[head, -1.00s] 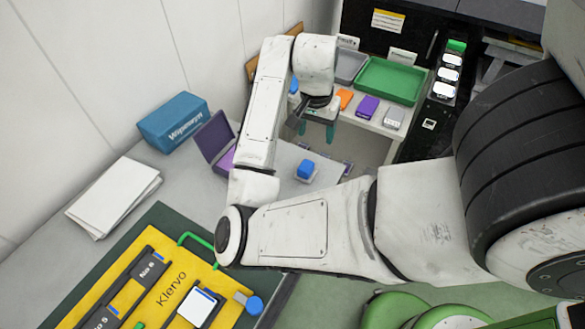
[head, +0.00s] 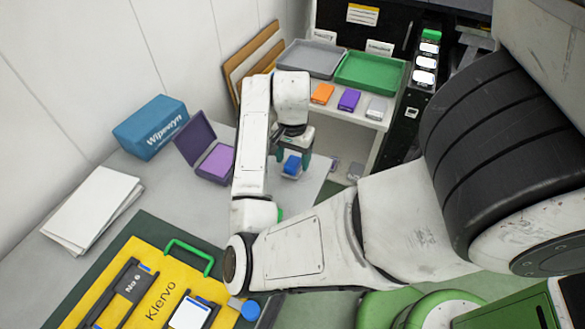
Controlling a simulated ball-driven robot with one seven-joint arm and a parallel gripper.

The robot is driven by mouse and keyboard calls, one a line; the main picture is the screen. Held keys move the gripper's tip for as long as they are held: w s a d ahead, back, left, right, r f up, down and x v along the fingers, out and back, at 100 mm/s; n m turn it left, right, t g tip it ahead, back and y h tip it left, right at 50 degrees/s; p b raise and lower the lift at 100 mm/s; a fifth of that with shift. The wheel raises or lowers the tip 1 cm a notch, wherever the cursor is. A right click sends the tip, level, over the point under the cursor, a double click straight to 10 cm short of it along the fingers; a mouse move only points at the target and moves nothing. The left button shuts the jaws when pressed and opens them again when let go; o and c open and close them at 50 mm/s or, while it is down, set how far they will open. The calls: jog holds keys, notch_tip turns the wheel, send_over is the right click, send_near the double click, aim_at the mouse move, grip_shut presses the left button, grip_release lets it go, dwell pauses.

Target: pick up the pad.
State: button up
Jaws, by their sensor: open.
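An open purple case (head: 192,140) stands on the grey counter left of my arm, its lid tilted up. A lighter purple pad (head: 216,161) shows inside it. My gripper (head: 293,160) is open and points down, to the right of the case. In the picture its teal fingers are beside a small bottle with a blue cap (head: 291,165). I cannot tell whether they touch it. Part of the gripper is hidden behind my wrist.
A blue Wipewyn box (head: 150,127) and white paper (head: 92,207) lie at left. A yellow Klervo board (head: 150,300) is in front. Grey (head: 312,58) and green (head: 370,72) trays and orange, purple and grey blocks stand on a shelf behind.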

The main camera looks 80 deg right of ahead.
jog(key=shift+f, duration=0.85)
jog(key=c, duration=1)
jog(key=shift+c, duration=0.3)
jog(key=shift+r, duration=0.1)
